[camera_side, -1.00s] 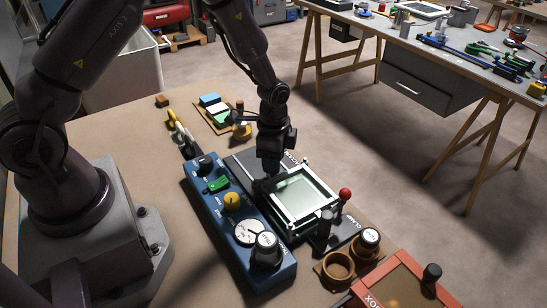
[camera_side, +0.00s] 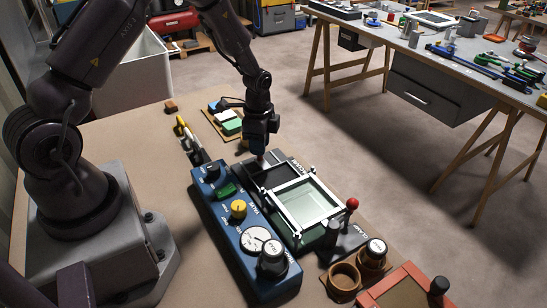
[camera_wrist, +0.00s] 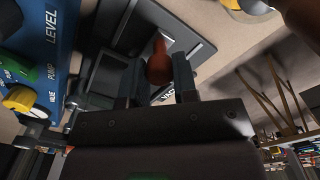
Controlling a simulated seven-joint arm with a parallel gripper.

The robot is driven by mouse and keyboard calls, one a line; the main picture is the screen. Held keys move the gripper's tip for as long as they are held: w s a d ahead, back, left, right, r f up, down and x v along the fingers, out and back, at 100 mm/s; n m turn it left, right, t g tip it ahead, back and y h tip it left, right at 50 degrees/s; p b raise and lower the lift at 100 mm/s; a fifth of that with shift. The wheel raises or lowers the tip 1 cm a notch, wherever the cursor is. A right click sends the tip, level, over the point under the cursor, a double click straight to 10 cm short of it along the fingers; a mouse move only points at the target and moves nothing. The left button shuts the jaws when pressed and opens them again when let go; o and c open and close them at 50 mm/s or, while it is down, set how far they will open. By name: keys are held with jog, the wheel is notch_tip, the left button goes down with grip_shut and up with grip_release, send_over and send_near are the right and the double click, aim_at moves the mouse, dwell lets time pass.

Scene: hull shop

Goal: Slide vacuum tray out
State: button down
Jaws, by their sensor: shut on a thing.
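The vacuum tray is a dark flat piece (camera_side: 268,178) on the station bed. It shows beyond the far end of the white clamp frame (camera_side: 278,189), which surrounds a pale glassy plate (camera_side: 310,203). My gripper (camera_side: 262,155) points down at the tray's far end, away from the frame. In the wrist view, my gripper (camera_wrist: 158,82) is shut on a red-brown handle (camera_wrist: 159,62), which shows between the fingers. The dark tray (camera_wrist: 108,75) lies beside them. The fingers partly hide the handle's join to the tray.
A blue control box (camera_side: 222,210) with knobs runs close along the left side. A red-ball lever (camera_side: 352,203) stands at the frame's right. Round brown cups (camera_side: 344,279) and a red-framed box (camera_side: 402,292) are nearer. Bare bench lies around the far end, before colored blocks (camera_side: 230,126).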

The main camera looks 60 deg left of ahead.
jog(key=shift+a, duration=1.25)
jog(key=c, duration=1.2)
grip_release()
jog(key=shift+d, duration=0.1)
jog(key=shift+o, duration=0.2)
jog(key=shift+r, duration=0.1)
notch_tip(320, 180, up, 13)
